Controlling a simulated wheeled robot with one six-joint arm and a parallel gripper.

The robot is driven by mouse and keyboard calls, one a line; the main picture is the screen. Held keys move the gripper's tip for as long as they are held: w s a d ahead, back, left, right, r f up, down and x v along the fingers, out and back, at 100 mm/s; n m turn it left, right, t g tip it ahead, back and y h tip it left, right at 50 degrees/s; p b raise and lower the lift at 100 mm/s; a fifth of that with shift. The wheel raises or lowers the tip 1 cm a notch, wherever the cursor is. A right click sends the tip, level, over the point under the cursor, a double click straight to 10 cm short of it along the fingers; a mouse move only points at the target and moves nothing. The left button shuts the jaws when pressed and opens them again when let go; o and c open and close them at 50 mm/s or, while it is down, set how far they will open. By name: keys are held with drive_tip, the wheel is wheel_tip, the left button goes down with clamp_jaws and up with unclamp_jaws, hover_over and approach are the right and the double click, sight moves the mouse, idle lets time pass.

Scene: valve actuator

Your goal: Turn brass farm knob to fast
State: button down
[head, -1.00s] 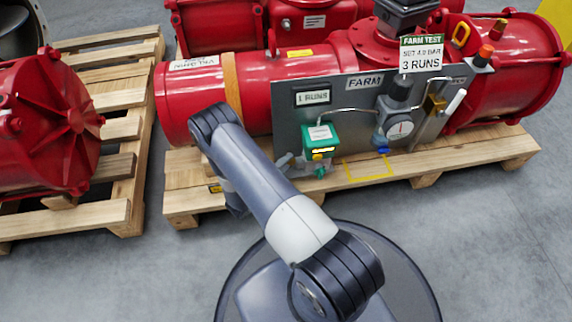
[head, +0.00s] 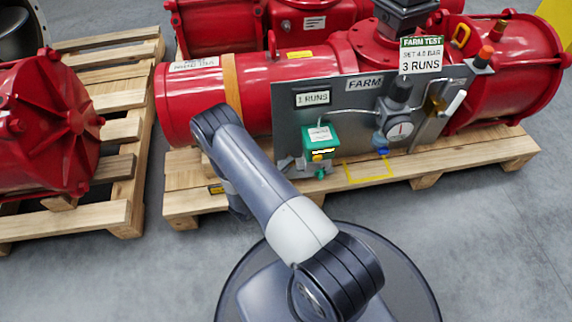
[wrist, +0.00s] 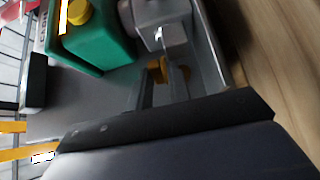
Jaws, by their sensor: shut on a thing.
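The brass knob (wrist: 154,71) shows in the wrist view, between and behind the two dark fingers of my gripper (wrist: 162,75). The fingers are shut on it and cover part of it, so its pointer and any scale marks cannot be read. In the head view my gripper is mostly hidden behind my arm, by the lower left of the grey panel (head: 345,110). The FARM label (head: 364,84) is on that panel. The green box (head: 320,144) with a yellow button is just right of my gripper; it also shows in the wrist view (wrist: 105,35).
A round gauge (head: 400,130) and a white-handled lever (head: 453,103) are right of the green box. A sign (head: 420,55) reads FARM TEST, 3 RUNS. The red actuator (head: 190,95) lies on a wooden pallet (head: 185,195). Grey floor is open in front.

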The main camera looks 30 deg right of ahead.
drive_tip(key=shift+s+d+r+n+t+y, duration=0.15)
drive_tip(key=shift+n+t+y, duration=0.4)
drive_tip(key=shift+t, duration=0.3)
drive_tip(key=shift+s+r+n+t+y, duration=0.15)
drive_tip(key=shift+n+t+y, duration=0.2)
drive_tip(key=shift+n+t, duration=0.4)
drive_tip(key=shift+w, duration=0.1)
drive_tip(key=c, duration=1.4)
unclamp_jaws()
drive_tip(key=shift+c, duration=0.2)
drive_tip(key=shift+f, duration=0.15)
